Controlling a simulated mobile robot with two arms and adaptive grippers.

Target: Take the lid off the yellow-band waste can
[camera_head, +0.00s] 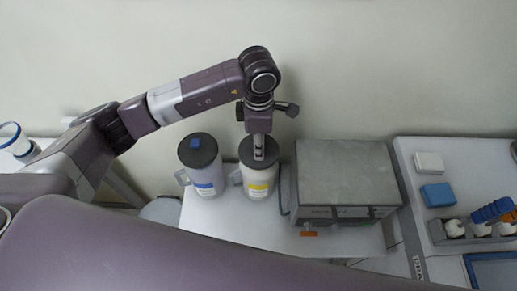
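The yellow-band waste can (257,188) is a white jug with a handle on its left side and stands upright on the white table. Its dark round lid (245,151) sits on top of it. My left gripper (259,155) points down over the middle of this lid and hides its centre, including any knob there. The fingers look close together at the lid, but I cannot tell whether they grip anything. My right gripper is not in view.
A blue-band can (205,182) with a dark lid and blue knob stands close on the left. A grey metal box (347,172) stands close on the right. Farther right, a bench holds a blue box (437,195) and a rack (475,232) of blue-capped bottles.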

